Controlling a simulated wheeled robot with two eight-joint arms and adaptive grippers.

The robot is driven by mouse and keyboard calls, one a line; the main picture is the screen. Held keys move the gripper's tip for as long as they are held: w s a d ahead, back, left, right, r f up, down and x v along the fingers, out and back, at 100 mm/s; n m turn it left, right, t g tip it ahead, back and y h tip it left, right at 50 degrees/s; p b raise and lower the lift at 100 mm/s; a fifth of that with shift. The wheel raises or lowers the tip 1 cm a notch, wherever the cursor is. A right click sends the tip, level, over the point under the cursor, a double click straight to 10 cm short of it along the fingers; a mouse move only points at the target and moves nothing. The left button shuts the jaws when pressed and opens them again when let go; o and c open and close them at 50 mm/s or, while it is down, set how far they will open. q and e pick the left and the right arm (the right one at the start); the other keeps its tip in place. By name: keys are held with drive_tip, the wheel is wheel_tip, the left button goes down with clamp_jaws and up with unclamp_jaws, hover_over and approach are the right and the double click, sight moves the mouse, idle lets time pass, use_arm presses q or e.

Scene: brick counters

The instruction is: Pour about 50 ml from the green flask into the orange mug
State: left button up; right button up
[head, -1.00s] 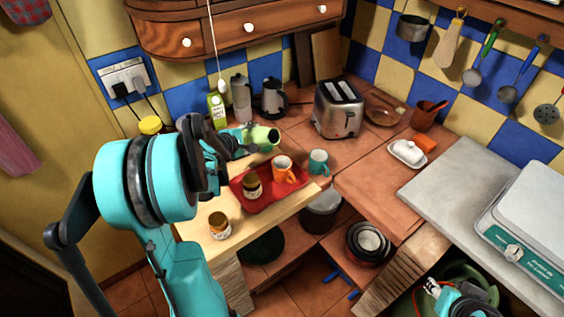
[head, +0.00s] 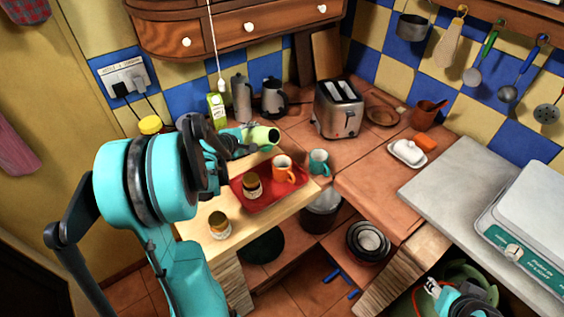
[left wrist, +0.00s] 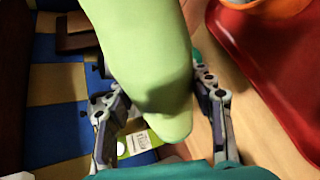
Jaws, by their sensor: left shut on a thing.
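The orange mug (head: 281,172) stands upright on the tray, below and slightly right of the flask's mouth. A bit of orange (left wrist: 268,6) shows at the wrist view's top right. No stream of liquid is visible. My right gripper (head: 432,287) is low at the bottom right, away from these things.
A brown-lidded jar (head: 252,188) stands on the tray, and another jar (head: 219,227) on the wooden top in front. A teal mug (head: 318,162) stands just right of the tray. A toaster (head: 338,108), kettle (head: 273,98) and green carton (head: 217,112) are behind.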

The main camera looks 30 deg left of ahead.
sight(252, 131)
use_arm(q)
drive_tip(key=shift+r, duration=0.1)
idle(0.3)
drive_tip(key=shift+d+r+n+h+p, duration=0.15)
drive_tip(key=shift+r+n+h+p, duration=0.15)
drive_tip(key=shift+r+n+p, duration=0.15)
drive_tip(key=shift+s+d+r+n+h+p, duration=0.1)
drive_tip(key=shift+d+r+n+h+p, duration=0.35)
drive_tip(key=shift+r+n+h, duration=0.4)
drive_tip(key=shift+a+r+n+h, duration=0.1)
drive_tip(key=shift+a+n+h, duration=0.15)
drive_tip(key=shift+h, duration=0.3)
drive_tip(key=shift+a+r+n+g+h, duration=0.15)
drive_tip(key=shift+r+n+g+h, duration=0.15)
drive_tip(key=shift+r+n+h, duration=0.55)
drive_tip(key=shift+f+n+h+b, duration=0.1)
drive_tip(key=shift+n+h+b, duration=0.2)
drive_tip(key=shift+b, duration=0.15)
drive_tip(key=shift+f+n+h+b, duration=0.2)
drive_tip(key=shift+n+h+b, duration=0.35)
drive_tip(key=shift+n+b, duration=0.1)
drive_tip(key=shift+r, duration=0.15)
